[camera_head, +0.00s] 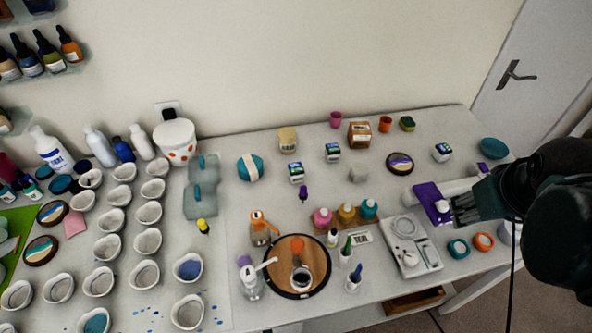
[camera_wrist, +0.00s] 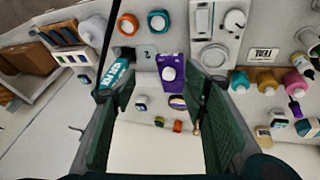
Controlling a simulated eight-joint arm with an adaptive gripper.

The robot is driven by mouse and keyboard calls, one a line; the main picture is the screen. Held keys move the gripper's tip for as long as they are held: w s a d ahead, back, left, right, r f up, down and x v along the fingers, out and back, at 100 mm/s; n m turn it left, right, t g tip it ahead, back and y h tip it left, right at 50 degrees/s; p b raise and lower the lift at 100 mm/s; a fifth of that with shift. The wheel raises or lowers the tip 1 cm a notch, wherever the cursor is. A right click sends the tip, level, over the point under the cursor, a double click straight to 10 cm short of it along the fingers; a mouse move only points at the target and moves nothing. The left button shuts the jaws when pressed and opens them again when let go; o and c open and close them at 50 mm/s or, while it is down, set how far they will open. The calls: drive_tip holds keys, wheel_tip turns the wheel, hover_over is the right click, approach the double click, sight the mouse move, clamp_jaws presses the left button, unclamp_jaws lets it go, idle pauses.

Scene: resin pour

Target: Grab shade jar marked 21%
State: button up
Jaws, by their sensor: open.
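Several small white jars with dark blue-green labels stand on the table: one at centre (camera_head: 297,173), one behind it (camera_head: 333,153) and one further right (camera_head: 442,152). Their markings are too small to read, so I cannot tell which is marked 21%. My gripper (camera_head: 455,209) is at the right of the table in the head view, beside a purple item with a white round top (camera_head: 441,206). In the wrist view my gripper (camera_wrist: 160,82) is open and empty, with the purple item (camera_wrist: 171,68) and a small jar (camera_wrist: 141,103) seen between its fingers.
Pink, amber and teal bottles sit on a wooden stand (camera_head: 345,221) beside a TEAL card (camera_head: 361,237).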

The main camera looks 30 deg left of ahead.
drive_tip(key=w+a+r+n+g+p, duration=0.1)
drive_tip(key=w+a+n+p, duration=0.35)
drive_tip(key=a, duration=0.85)
drive_tip(key=n+g+h+p, duration=0.1)
drive_tip(key=n+h+p, duration=0.35)
drive_tip(key=n, duration=1.15)
hover_over(294, 168)
drive_tip(key=s+a+p, duration=0.1)
drive_tip(key=p, duration=0.1)
wheel_tip(294, 168, down, 11)
drive_tip(key=y, duration=0.1)
drive_tip(key=shift+s+a, duration=0.2)
drive_tip(key=shift+a, duration=0.3)
drive_tip(key=shift+f, duration=0.1)
drive_tip(key=shift+x, duration=1.25)
drive_tip(key=shift+x, duration=2.6)
